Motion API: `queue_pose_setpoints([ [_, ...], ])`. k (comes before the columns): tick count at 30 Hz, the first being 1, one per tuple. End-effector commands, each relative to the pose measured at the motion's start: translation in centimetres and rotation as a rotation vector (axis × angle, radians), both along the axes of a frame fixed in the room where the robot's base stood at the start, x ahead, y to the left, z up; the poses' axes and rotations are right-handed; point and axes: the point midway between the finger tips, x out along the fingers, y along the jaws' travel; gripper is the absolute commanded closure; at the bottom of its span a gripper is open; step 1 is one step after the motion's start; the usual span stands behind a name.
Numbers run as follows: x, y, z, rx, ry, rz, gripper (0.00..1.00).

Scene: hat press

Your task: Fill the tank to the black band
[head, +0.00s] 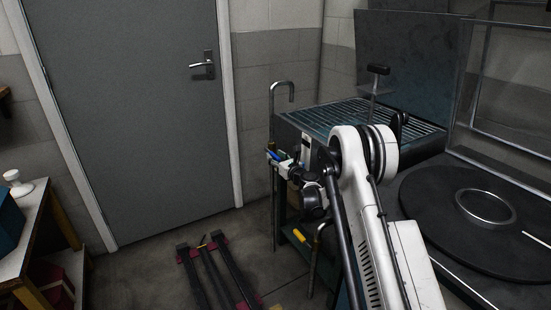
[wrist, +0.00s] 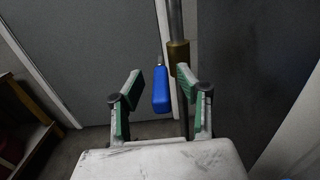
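A blue lever-like handle (wrist: 160,92) hangs beside a grey pipe with a brass fitting (wrist: 178,55) in the wrist view. My gripper (wrist: 160,86) is open, its green-padded fingers on either side of the handle in the picture. Gaps show on both sides; I cannot tell how deep the handle sits between the fingers. In the head view, my gripper (head: 279,160) is by the upright pipe with a hooked top (head: 281,86), and a bit of blue shows at it. I cannot make out the tank or a black band in either view.
A blue-green slatted bench (head: 340,118) stands behind my arm. A round black plate with a metal ring (head: 485,206) is at right. A grey door (head: 130,110) is behind at left, a small table (head: 35,225) at far left. Dark red-ended rails (head: 207,270) lie low in front.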

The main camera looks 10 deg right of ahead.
Motion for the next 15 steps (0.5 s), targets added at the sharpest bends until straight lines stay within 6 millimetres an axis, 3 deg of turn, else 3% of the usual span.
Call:
queue_pose_setpoints([
  [8,0.13,0.05,0.03,0.000,0.000,0.000,0.65],
  [15,0.11,0.04,0.03,0.000,0.000,0.000,0.96],
])
